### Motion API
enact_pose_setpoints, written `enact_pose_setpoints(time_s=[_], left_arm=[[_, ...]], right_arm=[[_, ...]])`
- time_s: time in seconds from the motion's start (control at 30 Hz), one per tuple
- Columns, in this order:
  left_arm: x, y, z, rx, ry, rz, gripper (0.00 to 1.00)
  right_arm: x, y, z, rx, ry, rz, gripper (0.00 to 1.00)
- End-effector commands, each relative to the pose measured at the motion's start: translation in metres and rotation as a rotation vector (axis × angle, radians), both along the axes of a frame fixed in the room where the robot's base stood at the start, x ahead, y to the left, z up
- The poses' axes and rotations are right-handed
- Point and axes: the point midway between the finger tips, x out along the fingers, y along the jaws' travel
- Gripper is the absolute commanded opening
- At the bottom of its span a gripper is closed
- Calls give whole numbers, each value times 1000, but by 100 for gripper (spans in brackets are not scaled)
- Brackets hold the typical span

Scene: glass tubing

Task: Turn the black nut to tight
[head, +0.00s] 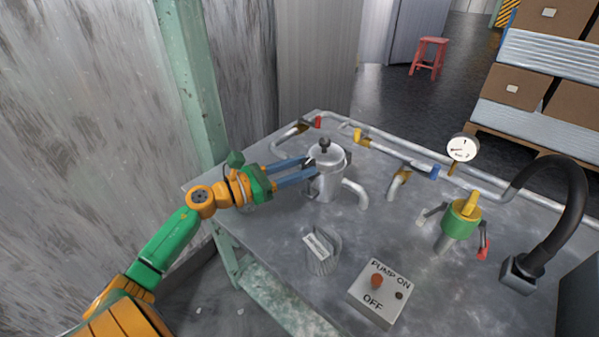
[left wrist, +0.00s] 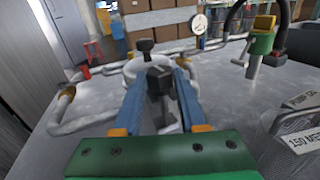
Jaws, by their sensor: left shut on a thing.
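A silver lidded pot (head: 326,182) stands on the metal bench, with a small black knob (head: 324,145) on top of its lid. In the left wrist view a black nut (left wrist: 159,80) sits between the blue fingers of my left gripper (left wrist: 158,88), in front of the pot (left wrist: 133,72). My left gripper (head: 303,168) reaches in level from the left at the pot's upper side and is shut on the nut. In the head view the fingers mostly hide the nut. I cannot tell how tight it is. My right gripper is out of view.
Pipes with coloured valves and a round gauge (head: 461,148) run along the bench's (head: 262,243) back. A labelled mesh cup (head: 322,255) and a pump switch box (head: 378,293) stand in front. A green valve (head: 461,222) and a black hose (head: 578,205) are at right.

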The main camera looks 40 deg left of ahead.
Motion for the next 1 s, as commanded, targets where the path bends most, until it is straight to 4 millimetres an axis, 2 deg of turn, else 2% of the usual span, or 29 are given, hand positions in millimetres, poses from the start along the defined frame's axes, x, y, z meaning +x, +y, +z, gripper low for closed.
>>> enact_pose_setpoints(time_s=[0.07, 0.1, 0.2, 0.5, 0.57, 0.8, 1.0], left_arm=[[0, 0, 0, 0, 0, 0, 0], [0, 0, 0, 0, 0, 1, 49], [0, 0, 0, 0, 0, 1, 72], [-2, 1, -1, -1, 1, 2, 72], [-9, 4, -2, -2, 3, 4, 72], [-53, 24, -2, -1, 3, 3, 72], [-65, 29, 0, 0, 1, 1, 72]], right_arm=[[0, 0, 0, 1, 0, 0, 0], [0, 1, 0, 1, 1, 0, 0], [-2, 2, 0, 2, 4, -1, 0], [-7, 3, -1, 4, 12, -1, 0], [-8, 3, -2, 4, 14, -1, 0], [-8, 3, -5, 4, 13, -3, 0], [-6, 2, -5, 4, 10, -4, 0]])
